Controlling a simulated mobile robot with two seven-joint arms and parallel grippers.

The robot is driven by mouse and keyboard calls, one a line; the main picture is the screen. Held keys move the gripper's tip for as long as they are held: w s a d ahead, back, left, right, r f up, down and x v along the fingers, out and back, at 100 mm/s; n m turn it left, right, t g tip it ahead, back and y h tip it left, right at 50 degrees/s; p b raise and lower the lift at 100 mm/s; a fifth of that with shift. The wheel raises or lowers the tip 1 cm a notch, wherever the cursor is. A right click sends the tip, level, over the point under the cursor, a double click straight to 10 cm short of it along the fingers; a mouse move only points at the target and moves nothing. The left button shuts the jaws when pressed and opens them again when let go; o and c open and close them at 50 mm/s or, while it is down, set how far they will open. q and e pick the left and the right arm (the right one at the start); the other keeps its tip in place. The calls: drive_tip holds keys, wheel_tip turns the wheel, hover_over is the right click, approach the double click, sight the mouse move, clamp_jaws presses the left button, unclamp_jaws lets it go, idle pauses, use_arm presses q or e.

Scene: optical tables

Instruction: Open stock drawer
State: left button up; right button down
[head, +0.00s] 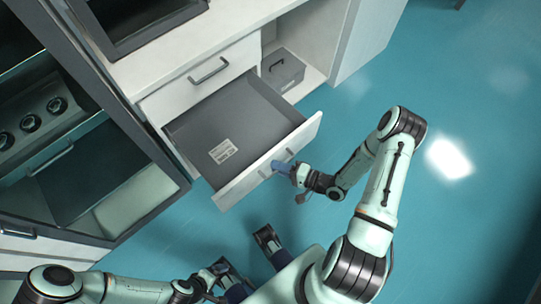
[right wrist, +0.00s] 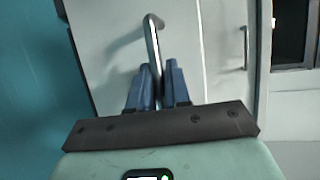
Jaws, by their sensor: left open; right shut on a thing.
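The stock drawer (head: 245,115) is pulled well out of the white cabinet in the head view. Its grey inside holds a white printed label (head: 222,150) and otherwise looks empty. My right gripper (head: 281,167) is at the outer face of the drawer front. In the right wrist view, the blue fingers (right wrist: 158,90) are shut on the silver bar handle (right wrist: 153,40). In the head view the gripper mostly hides this handle. My left gripper (head: 222,279) is low in the head view, apart from the drawer, open and empty.
A closed drawer with a bar handle (head: 208,71) sits above the open one. A grey box (head: 282,70) stands in the open bay beside it. A dark-framed cabinet (head: 150,205) is on the left. Teal floor (head: 470,220) is clear on the right.

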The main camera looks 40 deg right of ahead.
drive_tip(key=shift+s+d, duration=0.1)
drive_tip(key=shift+s, duration=1)
drive_tip(key=c, duration=1.4)
unclamp_jaws()
drive_tip(key=shift+c, duration=0.2)
drive_tip(key=shift+s+d, duration=0.1)
drive_tip(key=p+v, duration=0.1)
drive_tip(key=v, duration=1.2)
drive_tip(key=shift+p, duration=0.3)
